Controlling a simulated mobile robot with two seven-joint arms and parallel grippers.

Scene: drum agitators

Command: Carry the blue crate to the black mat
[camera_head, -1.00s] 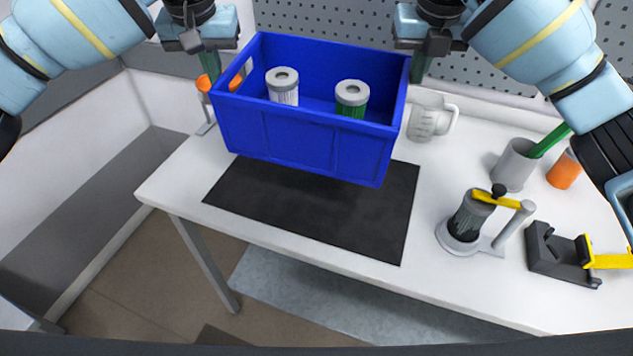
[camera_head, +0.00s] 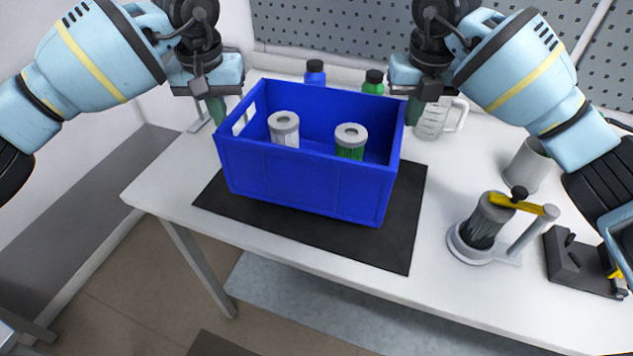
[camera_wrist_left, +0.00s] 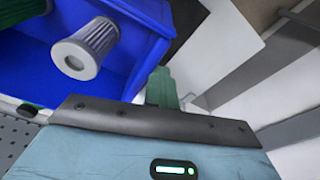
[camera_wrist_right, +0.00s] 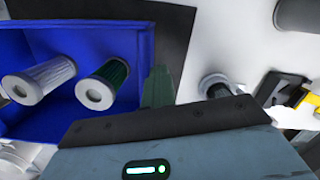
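The blue crate (camera_head: 300,182) is upright over the black mat (camera_head: 395,245), whose near and right parts show. I cannot tell if its base touches the mat. Inside stand a white ribbed filter (camera_head: 285,130) and a green one (camera_head: 350,142), both with grey caps; they also show in the right wrist view. My left gripper (camera_head: 216,108) is at the outer side of the crate's left wall, near its hand hole. My right gripper (camera_head: 413,110) is at the outer side of the right wall. Each gripper's green fingers look together, with nothing seen between them.
A blue bottle (camera_head: 314,74) and a green bottle (camera_head: 373,83) stand behind the crate. A clear jug (camera_head: 432,122) is behind my right gripper. A grey-and-yellow press device (camera_head: 485,225), a grey cup (camera_head: 528,165) and a dark fixture (camera_head: 580,262) stand right of the mat.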

